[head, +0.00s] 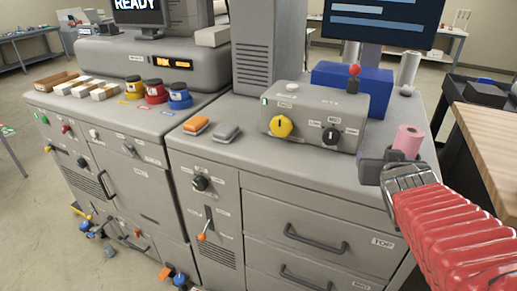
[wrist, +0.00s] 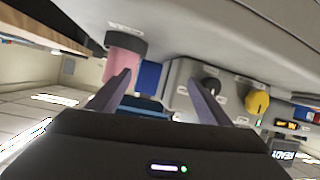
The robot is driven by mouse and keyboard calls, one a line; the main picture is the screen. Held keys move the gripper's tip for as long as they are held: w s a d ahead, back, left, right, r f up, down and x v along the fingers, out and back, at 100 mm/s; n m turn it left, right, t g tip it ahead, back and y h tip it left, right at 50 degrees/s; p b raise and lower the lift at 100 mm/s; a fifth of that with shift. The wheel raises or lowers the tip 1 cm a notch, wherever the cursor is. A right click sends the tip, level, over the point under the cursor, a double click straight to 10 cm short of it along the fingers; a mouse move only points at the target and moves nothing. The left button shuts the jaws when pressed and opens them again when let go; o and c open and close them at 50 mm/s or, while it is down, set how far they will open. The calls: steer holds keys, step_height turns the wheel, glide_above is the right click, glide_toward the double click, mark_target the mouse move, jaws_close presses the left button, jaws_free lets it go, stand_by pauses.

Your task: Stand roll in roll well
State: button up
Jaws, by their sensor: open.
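The pink roll (head: 408,141) stands about upright with its lower end in the dark grey roll well (head: 373,167) at the right front of the grey cabinet top. In the upside-down wrist view, the roll (wrist: 124,68) hangs from the well (wrist: 128,46), which hides its end. My gripper (head: 405,177) is in front of the well in the head view. In the wrist view my gripper (wrist: 160,77) is open, with nothing between its fingers. One fingertip overlaps the roll's edge; I cannot tell whether they touch.
A grey control box (head: 312,117) with yellow and black knobs stands left of the well, a blue box (head: 353,84) behind it. A white roll (head: 409,68) stands at the back. A wooden table edge (head: 490,135) is close on the right. The cabinet top's front middle is clear.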

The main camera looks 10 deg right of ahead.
steer(key=s+a+f+n+g+y, duration=0.2)
steer(key=s+a, duration=0.5)
steer(key=a, duration=0.5)
steer(key=s+a+f+n+g+y, duration=0.2)
steer(key=s+a+f+g+y, duration=0.2)
steer(key=s+a, duration=0.4)
steer(key=a+f, duration=0.1)
steer(key=a, duration=0.2)
steer(key=shift+a+f+g, duration=0.3)
steer(key=shift+a+f, duration=0.1)
